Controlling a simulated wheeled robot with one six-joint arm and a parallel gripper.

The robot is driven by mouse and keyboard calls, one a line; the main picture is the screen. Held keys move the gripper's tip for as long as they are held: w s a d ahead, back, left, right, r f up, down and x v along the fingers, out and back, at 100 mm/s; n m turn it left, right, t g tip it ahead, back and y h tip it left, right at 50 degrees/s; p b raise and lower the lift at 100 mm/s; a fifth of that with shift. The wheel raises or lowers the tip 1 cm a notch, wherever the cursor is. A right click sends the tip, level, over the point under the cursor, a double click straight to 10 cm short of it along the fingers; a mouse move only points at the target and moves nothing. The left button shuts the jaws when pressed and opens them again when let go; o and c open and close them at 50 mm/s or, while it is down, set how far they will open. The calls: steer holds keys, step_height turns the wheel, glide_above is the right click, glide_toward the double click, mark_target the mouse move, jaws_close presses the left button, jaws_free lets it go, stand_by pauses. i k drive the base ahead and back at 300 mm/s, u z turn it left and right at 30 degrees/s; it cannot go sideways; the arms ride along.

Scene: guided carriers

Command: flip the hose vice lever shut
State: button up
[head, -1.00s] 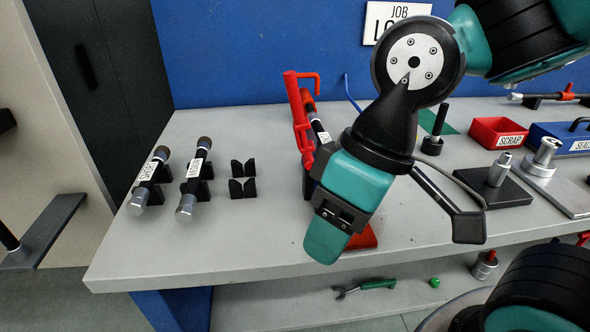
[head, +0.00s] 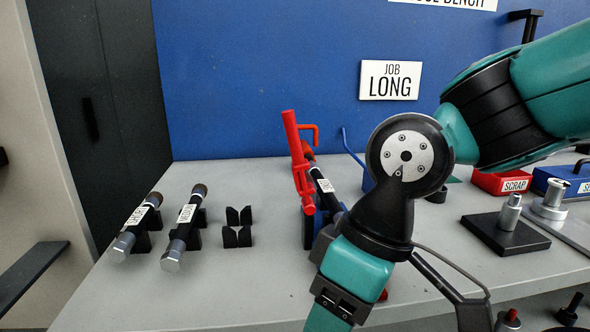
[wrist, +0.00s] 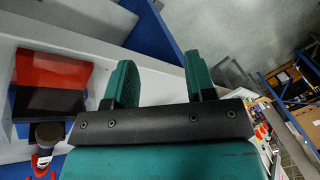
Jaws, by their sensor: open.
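The hose vice's red lever (head: 298,160) stands up, slightly tilted, near the back of the bench in the head view. The vice's blue body (head: 309,232) shows below it, partly hidden by my wrist. A black hose with a white label (head: 326,186) lies in the vice. My gripper (wrist: 160,75) has its two teal fingers spread, with nothing between them. In the head view it points down at the bench front, to the right of and nearer than the lever, apart from it. Its fingertips are cut off there.
Two labelled hoses (head: 136,228) (head: 185,228) rest on black holders at the left, beside small black blocks (head: 238,228). A "JOB LONG" sign (head: 390,80) hangs on the blue wall. A red SCRAP bin (head: 500,183) and a black base with a metal post (head: 505,236) stand right.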

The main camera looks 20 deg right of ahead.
mark_target(300, 164)
steer(key=z, duration=1.15)
steer(key=k, duration=1.15)
steer(key=u, duration=1.7)
steer(key=i, duration=0.5)
